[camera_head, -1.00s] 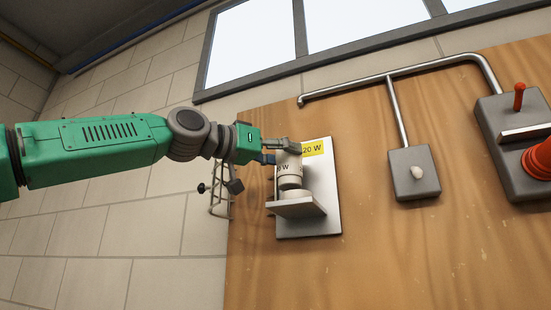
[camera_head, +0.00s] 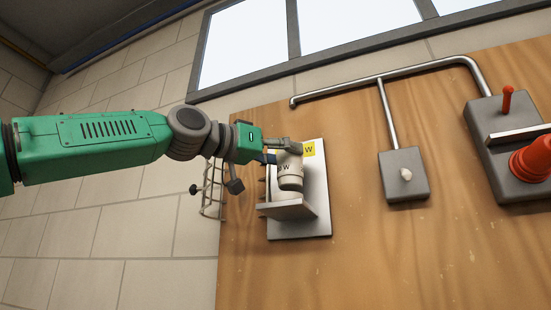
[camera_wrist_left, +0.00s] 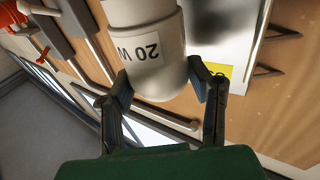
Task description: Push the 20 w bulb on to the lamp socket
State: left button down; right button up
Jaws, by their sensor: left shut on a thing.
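The white 20 W bulb (camera_head: 290,178) stands nearly upright in front of a metal plate (camera_head: 316,222) on the wooden board. My left gripper (camera_head: 280,150) is shut on its upper part. In the left wrist view, the bulb (camera_wrist_left: 150,62) shows its "20 W" label between my two fingers (camera_wrist_left: 160,85). A metal shelf (camera_head: 285,209) juts from the plate below the bulb. A pale round socket part shows between bulb and shelf; I cannot tell whether the bulb is seated in it. The yellow label (camera_head: 309,149) behind is partly covered. My right gripper is not in view.
A grey switch box (camera_head: 404,175) with pipes hangs to the right. Farther right is a grey box with a red lever (camera_head: 507,98) and an orange-red fitting (camera_head: 531,160). A wire rack (camera_head: 212,188) is left of the board. The lower board is clear.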

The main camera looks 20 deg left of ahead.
pick_arm(q)
jog(key=shift+a+f+b, duration=0.25)
jog(key=shift+f+b, duration=0.2)
jog(key=shift+f, duration=0.1)
jog(key=shift+d+f, duration=0.1)
jog(key=shift+d, duration=0.05)
jog(key=shift+f, duration=0.1)
jog(key=shift+a+f, duration=0.25)
jog(key=shift+a, duration=0.85)
jog(key=shift+d+r, duration=0.1)
jog(key=shift+d, duration=0.15)
jog(key=shift+r, duration=0.25)
jog(key=shift+a+r+p, duration=0.1)
jog(key=shift+a+p, duration=0.2)
jog(key=shift+a, duration=0.2)
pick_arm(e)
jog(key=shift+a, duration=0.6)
